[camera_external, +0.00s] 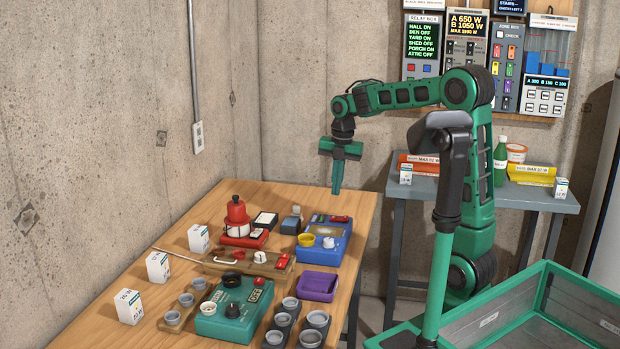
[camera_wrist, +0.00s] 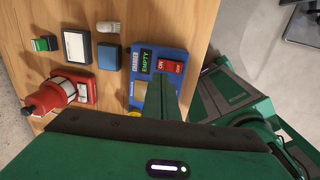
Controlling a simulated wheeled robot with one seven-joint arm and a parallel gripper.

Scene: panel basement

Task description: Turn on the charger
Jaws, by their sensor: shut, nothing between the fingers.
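The charger (camera_external: 341,247) is a blue box at the far right part of the wooden table. In the wrist view the charger (camera_wrist: 137,90) bears its name and a green display (camera_wrist: 145,61) reading EMPTY. Beside the display is a red switch (camera_wrist: 171,67) marked ON and OFF; which way it is set I cannot tell. In the external view the switch (camera_external: 340,219) sits at the charger's far edge. A yellow ring-shaped part (camera_external: 306,240) is on the charger's near left. My gripper (camera_external: 336,191) is shut and empty, pointing down above the charger. In the wrist view its fingers (camera_wrist: 163,88) hide part of the charger.
A red lantern-like device (camera_external: 237,220), small dark boxes (camera_external: 291,224) and a purple tray (camera_external: 318,284) stand close by. A green device (camera_external: 234,310) and several cups are nearer. Wall panels (camera_external: 467,40) hang behind, above a grey bench (camera_external: 520,197).

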